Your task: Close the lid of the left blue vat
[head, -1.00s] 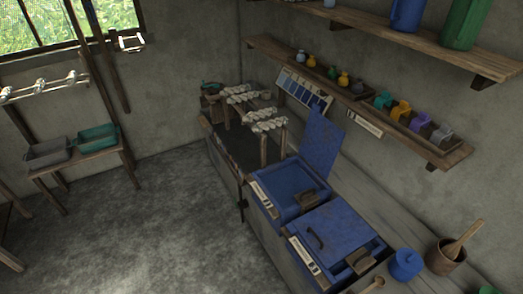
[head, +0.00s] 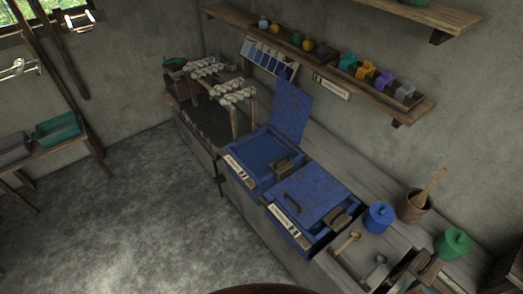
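The left blue vat (head: 238,173) is set in the counter along the right wall. Its blue lid (head: 291,111) stands raised, hinged at the back edge, so the vat is open and blue inside. Just to its right is a second blue vat (head: 332,229) with its lid (head: 311,193) lying flat and a dark handle on top. Neither of my grippers shows in the head view.
A blue jar (head: 378,216), a green jar (head: 453,243) and a wooden mortar with pestle (head: 414,207) stand on the counter to the right. White skeins (head: 232,92) hang on a rack left of the vats. Shelves run above. The floor (head: 130,215) in front is clear.

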